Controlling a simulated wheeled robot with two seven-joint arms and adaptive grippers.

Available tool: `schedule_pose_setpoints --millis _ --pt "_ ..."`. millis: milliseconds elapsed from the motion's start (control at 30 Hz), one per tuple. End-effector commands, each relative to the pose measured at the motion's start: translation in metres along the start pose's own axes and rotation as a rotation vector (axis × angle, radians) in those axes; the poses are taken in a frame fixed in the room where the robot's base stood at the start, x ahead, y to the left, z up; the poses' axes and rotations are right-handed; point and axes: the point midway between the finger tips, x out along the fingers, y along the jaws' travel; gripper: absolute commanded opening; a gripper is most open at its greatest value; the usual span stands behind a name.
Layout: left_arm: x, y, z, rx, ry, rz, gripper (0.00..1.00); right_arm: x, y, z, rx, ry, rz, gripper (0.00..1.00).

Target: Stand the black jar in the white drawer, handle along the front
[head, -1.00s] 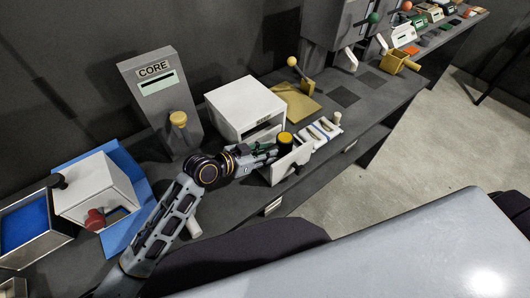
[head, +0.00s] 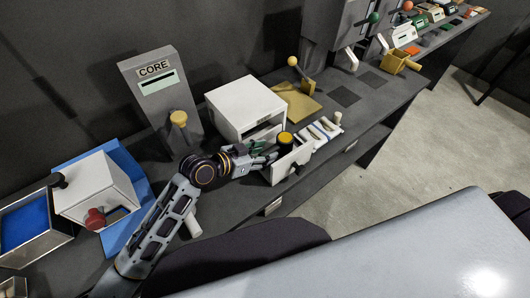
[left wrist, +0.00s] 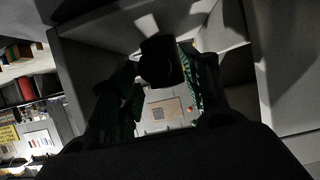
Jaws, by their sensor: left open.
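The black jar (head: 285,142), with a yellow top, is upright at the white drawer (head: 284,173), which is pulled out from the white box. Its base is hidden, so I cannot tell whether it touches the drawer floor. My left gripper (head: 268,150) is open, low over the drawer, with its fingers at the jar's left side. In the left wrist view, a dark rounded shape, probably the jar (left wrist: 160,62), shows between the green-padded fingers (left wrist: 160,95). I cannot make out a jar handle. My right gripper is not in view.
The white box (head: 245,107) stands behind the drawer. Small pale pieces on a rack (head: 322,130) are close on the right. The grey CORE panel (head: 158,95) stands left. A black knob (head: 297,168) sticks out of the drawer front. A yellow plate (head: 295,103) lies behind.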

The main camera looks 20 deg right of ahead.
Motion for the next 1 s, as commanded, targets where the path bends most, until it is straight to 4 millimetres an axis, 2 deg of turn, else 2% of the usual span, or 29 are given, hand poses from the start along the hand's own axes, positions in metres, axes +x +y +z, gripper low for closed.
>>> schedule_pose_setpoints --millis 600,1000 --pt "-0.054 0.000 0.000 0.002 0.000 -0.001 0.47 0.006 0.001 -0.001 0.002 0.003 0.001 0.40" --pt "-0.064 0.001 -0.001 0.000 0.001 0.001 0.47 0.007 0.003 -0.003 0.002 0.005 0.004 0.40"
